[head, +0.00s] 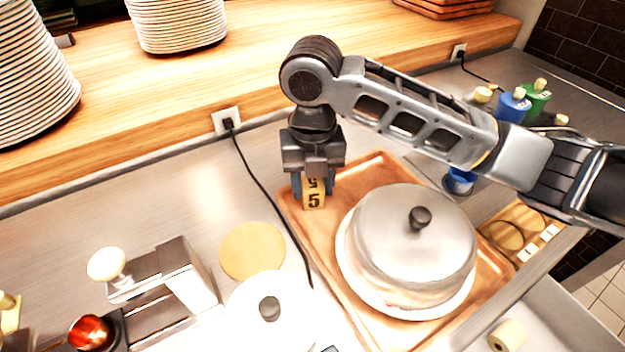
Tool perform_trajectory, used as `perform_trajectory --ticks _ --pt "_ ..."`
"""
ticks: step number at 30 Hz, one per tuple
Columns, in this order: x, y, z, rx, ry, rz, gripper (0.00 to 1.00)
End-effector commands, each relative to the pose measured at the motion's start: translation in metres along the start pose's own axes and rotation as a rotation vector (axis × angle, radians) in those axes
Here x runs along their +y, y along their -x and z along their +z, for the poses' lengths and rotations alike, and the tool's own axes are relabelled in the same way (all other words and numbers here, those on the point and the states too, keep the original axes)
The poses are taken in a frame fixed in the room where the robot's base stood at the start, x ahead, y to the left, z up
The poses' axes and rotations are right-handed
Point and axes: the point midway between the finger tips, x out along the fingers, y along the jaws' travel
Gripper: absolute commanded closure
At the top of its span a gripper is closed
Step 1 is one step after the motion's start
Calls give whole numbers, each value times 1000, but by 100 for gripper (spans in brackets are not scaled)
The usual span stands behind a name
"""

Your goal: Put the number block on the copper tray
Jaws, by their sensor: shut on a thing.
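The number block (314,198) is yellow with a black 5 on its face, and it is upright between the fingers of my gripper (314,188). My gripper points down and is shut on the block. Both are at the back left corner of the copper tray (345,290), over its surface in this view. I cannot tell whether the block's base touches the tray. A silver dome lid (405,240) with a dark knob sits on a white plate (357,283) on the tray, to the right of and nearer than the block.
A black cable (262,185) runs from a wall socket past the tray's left edge. A round wooden board (252,250) and a white lid (270,309) are left of the tray. Blue bottle (512,105) and green bottle (537,96) stand back right. Plate stacks (176,22) line the shelf.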

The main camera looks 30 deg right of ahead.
Motion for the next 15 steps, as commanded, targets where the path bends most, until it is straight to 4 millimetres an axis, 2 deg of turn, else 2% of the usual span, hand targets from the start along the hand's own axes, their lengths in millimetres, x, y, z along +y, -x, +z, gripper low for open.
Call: perform_trajectory --ticks 1,2,3,9,15 --pt "0 -3 0 0 0 0 84" --pt "0 -2 0 0 0 0 52" --pt "0 -2 0 0 0 0 48" --pt "0 -2 0 0 0 0 29" --pt "0 -1 0 0 0 0 28"
